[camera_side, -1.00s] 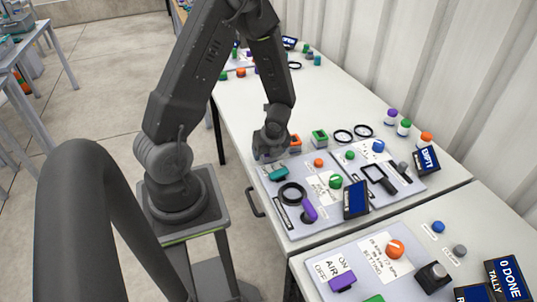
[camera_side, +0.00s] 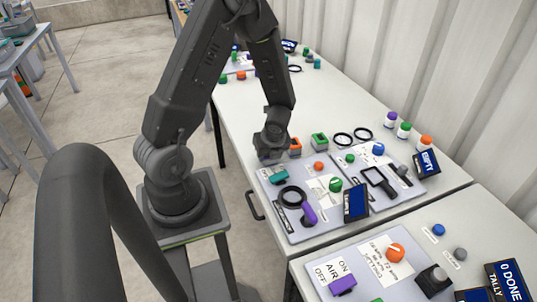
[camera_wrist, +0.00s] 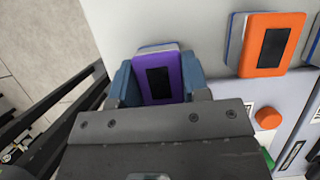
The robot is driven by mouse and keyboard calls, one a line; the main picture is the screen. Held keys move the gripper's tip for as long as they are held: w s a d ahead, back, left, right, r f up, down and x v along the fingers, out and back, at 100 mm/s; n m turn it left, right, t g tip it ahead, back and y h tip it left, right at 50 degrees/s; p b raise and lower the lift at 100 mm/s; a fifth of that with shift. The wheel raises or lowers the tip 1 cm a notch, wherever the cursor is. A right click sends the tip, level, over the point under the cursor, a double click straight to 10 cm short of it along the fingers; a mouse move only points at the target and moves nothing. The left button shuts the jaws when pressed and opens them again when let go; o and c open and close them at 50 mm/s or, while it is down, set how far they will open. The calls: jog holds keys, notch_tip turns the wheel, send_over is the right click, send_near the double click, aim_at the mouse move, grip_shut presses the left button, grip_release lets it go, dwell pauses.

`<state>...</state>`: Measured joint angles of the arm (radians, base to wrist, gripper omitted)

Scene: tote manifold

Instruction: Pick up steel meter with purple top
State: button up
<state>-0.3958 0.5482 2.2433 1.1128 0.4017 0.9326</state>
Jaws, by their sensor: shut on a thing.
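The steel meter with the purple top (camera_wrist: 172,62) shows in the wrist view, its purple face with a dark window up. My gripper (camera_wrist: 160,82) is shut on it, with one blue-grey finger on each side. I cannot tell whether the meter touches the table.
An orange-topped meter (camera_wrist: 272,28) stands close to the right, with a green-topped meter (camera_side: 320,139) beyond. The panel (camera_side: 300,228) carries knobs, a purple lever (camera_side: 309,214) and a display (camera_side: 356,202). The table behind is largely clear.

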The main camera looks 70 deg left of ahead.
jog(key=shift+r, duration=0.7)
notch_tip(320, 180, up, 2)
jog(key=shift+r, duration=0.2)
jog(key=s+a+r, duration=0.6)
jog(key=s+r, duration=0.1)
jog(key=s, duration=0.3)
jog(key=w+d+n+g+h, duration=0.2)
jog(key=w+d+n+h, duration=0.1)
jog(key=w+n, duration=0.75)
jog(key=w+d+n+g+h, duration=0.2)
jog(key=w+n+g, duration=0.1)
jog(key=w+n, duration=0.7)
jog(key=w+d+f+n+t+h, duration=0.2)
jog(key=w+d+n+t+h, duration=0.25)
jog(key=w+d+n, duration=1.3)
jog(key=shift+m+t+y, duration=0.25)
jog(key=shift+m+y, duration=0.1)
jog(key=shift+m, duration=0.55)
jog(key=shift+s+d+f, duration=0.25)
jog(key=shift+s+f, duration=0.05)
jog(key=shift+f, duration=0.95)
jog(key=shift+s+d+f, duration=0.3)
jog(key=shift+f, duration=0.9)
jog(key=shift+s+d+f, duration=0.25)
jog(key=shift+s+f, duration=0.05)
jog(key=shift+f, duration=0.95)
